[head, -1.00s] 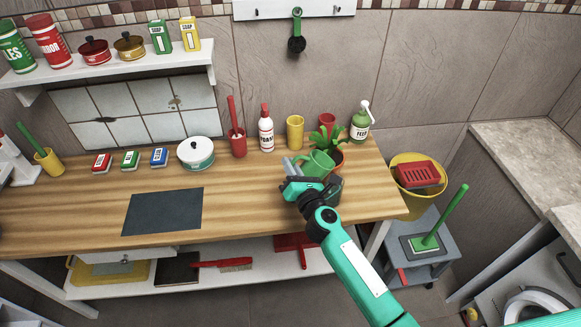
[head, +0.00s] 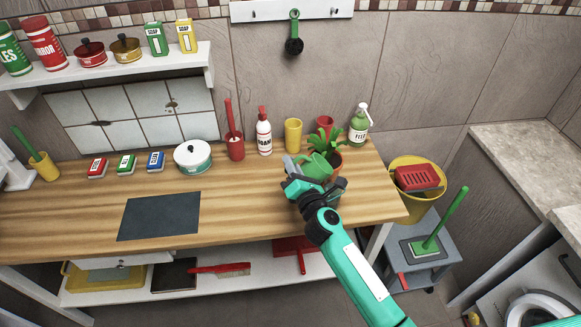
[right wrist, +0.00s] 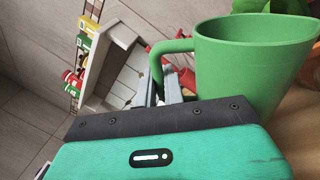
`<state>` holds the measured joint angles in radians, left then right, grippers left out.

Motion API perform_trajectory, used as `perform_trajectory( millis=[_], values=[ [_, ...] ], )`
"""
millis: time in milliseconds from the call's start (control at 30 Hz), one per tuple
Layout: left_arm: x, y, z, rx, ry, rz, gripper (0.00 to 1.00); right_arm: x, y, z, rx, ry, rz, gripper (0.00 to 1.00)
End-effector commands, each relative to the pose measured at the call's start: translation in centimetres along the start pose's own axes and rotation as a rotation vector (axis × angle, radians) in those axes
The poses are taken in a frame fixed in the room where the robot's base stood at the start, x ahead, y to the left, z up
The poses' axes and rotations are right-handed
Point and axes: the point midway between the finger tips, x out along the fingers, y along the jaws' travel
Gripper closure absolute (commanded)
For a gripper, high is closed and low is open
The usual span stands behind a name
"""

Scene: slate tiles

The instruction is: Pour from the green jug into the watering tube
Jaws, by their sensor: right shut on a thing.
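The green jug (head: 317,166) is at the right part of the wooden worktop, in front of the potted plant (head: 328,136). My right gripper (head: 291,165) is shut on its handle, on the jug's left side. In the right wrist view the jug (right wrist: 250,62) fills the upper right, with my gripper's fingers (right wrist: 165,92) at the handle. The jug looks tipped to the right, towards the plant. Its contents cannot be seen. Leaves (right wrist: 275,6) show just behind its rim. I cannot make out the watering tube. My left gripper is not in view.
A white pot (head: 193,156) is further left.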

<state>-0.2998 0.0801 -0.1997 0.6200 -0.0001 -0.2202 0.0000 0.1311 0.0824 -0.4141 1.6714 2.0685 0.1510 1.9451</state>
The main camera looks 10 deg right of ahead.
Motion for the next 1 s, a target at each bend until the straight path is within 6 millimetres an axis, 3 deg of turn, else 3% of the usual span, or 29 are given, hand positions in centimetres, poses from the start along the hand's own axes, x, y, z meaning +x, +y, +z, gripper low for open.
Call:
perform_trajectory(
  millis=[1000],
  values=[
    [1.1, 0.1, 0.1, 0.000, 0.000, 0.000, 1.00, 0.0, 0.1, 1.9, 0.204, -0.042, 0.003, 1.00]
  ],
)
